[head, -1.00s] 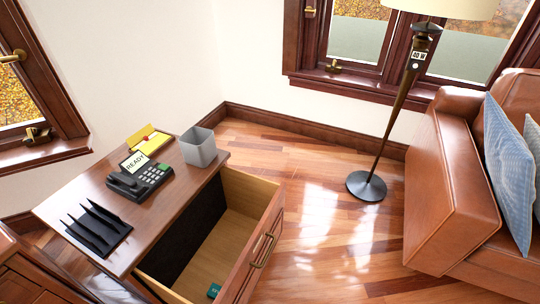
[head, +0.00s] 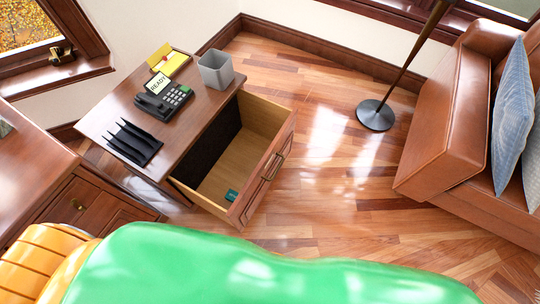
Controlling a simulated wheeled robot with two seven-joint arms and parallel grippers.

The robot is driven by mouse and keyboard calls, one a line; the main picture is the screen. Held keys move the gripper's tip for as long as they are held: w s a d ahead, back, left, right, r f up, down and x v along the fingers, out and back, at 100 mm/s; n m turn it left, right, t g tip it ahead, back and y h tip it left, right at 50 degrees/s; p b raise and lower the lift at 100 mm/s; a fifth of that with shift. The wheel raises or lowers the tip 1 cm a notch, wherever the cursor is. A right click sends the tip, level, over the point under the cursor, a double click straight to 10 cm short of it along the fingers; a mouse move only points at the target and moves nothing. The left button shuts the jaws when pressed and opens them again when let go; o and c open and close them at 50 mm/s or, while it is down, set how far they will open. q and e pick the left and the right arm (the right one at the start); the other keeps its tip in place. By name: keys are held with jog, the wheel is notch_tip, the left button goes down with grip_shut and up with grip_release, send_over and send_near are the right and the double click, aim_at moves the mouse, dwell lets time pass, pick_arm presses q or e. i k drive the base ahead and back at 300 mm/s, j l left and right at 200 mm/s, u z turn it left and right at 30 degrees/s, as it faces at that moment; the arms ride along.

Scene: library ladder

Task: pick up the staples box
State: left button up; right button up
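A small teal-green box (head: 231,195), probably the staples box, lies on the floor of the open drawer (head: 207,187), near its front corner. The drawer is pulled out of a small wooden cabinet (head: 107,113) at the left of the head view. The writing on the box is too small to read. Neither of my grippers is in view.
On the cabinet top are a black phone (head: 164,101), a yellow item (head: 168,60), a grey bin (head: 215,70) and a black organizer (head: 133,142). A floor lamp (head: 375,115) and a leather sofa (head: 432,120) stand right. A large green form (head: 240,270) fills the bottom. Wood floor between is free.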

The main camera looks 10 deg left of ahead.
aim_at(231, 195)
jog(key=i+l+u, duration=0.2)
jog(key=u, duration=0.3)
jog(key=i+l+u, duration=0.3)
jog(key=u, duration=0.15)
jog(key=i+l+u, duration=0.15)
jog(key=l+u, duration=0.35)
jog(key=i+l+u, duration=0.1)
jog(key=l+u, duration=1.35)
jog(key=k+l+u, duration=0.2)
jog(key=l+u, duration=0.3)
jog(key=k+l+u, duration=0.2)
jog(key=u, duration=0.25)
jog(key=l, duration=0.1)
